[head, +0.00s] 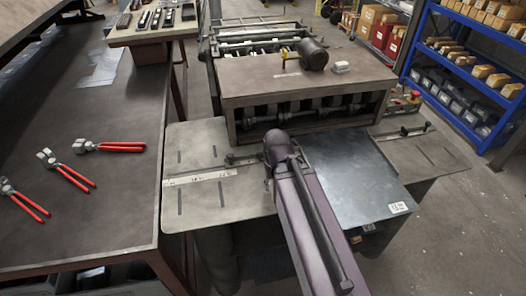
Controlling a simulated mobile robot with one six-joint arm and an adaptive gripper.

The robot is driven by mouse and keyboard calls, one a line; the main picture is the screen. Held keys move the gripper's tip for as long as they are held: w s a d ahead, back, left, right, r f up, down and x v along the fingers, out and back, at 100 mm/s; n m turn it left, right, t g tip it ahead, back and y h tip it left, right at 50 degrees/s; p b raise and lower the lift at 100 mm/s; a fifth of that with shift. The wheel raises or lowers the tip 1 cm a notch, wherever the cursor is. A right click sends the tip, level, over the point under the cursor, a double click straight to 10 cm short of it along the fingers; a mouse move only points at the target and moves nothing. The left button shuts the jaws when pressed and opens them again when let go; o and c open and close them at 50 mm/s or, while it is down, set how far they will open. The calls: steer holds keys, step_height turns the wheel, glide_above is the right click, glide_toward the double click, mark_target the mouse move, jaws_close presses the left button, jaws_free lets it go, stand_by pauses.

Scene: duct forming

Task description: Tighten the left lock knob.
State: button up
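The forming machine (300,80) stands in the middle, with a pale metal infeed table at its front. A small dark bar-like fitting (240,159) lies on the left part of this table, just left of my arm's elbow. It seems to be the left guide with its lock; the knob itself is too small to make out, and the right end is covered by my arm. A similar dark fitting (406,132) sits on the right part. My arm reaches in from the bottom, and my gripper is hidden behind it.
A shiny metal sheet (352,178) with a white label lies right of my arm. A workbench (95,185) at left holds several red-handled pliers (110,147). Blue shelving (455,60) with boxes stands at the right. Open floor (455,240) shows at lower right.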

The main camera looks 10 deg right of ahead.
steer(key=w+r+n+p, duration=0.6)
steer(key=w+r+n, duration=0.1)
steer(key=n, duration=0.1)
step_height(320, 180, up, 6)
steer(key=r+n+p, duration=0.1)
steer(key=n+p, duration=0.6)
steer(key=n, duration=0.3)
glide_above(262, 156)
steer(key=shift+w+f, duration=0.25)
steer(key=shift+f, duration=0.2)
step_height(262, 156, down, 13)
steer(key=b, duration=1.3)
steer(key=shift+f, duration=0.2)
jaws_close()
